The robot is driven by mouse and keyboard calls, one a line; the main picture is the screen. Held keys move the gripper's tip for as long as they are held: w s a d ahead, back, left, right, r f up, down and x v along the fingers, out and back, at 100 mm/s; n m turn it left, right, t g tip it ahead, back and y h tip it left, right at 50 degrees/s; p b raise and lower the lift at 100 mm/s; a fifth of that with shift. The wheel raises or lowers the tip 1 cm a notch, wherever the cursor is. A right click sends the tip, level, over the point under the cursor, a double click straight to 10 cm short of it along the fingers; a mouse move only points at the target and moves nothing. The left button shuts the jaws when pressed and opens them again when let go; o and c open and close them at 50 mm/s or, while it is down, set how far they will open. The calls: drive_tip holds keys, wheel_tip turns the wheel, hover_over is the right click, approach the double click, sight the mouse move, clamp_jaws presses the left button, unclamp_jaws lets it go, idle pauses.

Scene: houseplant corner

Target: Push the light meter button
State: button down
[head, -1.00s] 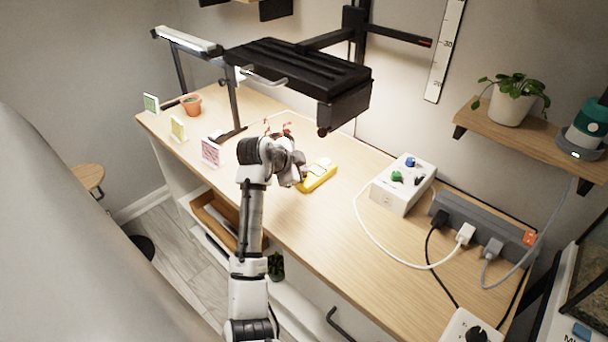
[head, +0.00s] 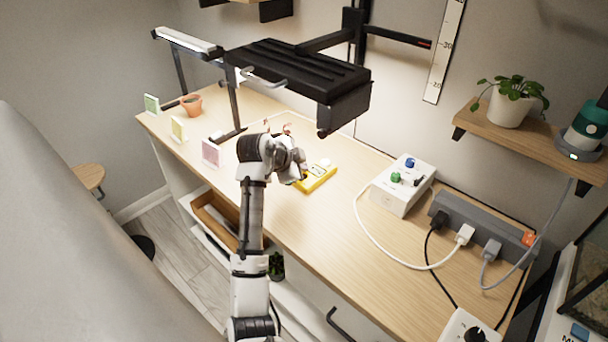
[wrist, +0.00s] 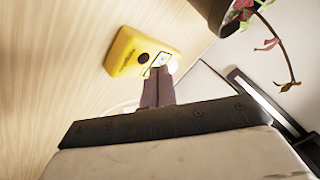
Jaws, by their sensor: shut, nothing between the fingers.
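The yellow light meter (head: 317,180) lies on the wooden bench, just right of my gripper in the head view. In the wrist view the meter (wrist: 125,50) shows a dark round button (wrist: 143,57), a small display and a pale dome at its far end. My gripper (wrist: 160,72) is shut and empty. Its fingertips overlap the display and dome end in the wrist view, to the right of the button. I cannot tell whether they touch the meter. In the head view my wrist hides the fingertips.
A plant pot (wrist: 214,12) with trailing red and green leaves is close by in the wrist view. A black lamp panel (head: 300,68) hangs over the bench. A white control box (head: 395,195) and a grey power strip (head: 480,225) stand to the right, with cables.

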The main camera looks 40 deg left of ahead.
wheel_tip(320, 180, up, 6)
drive_tip(key=p, duration=0.3)
idle(0.7)
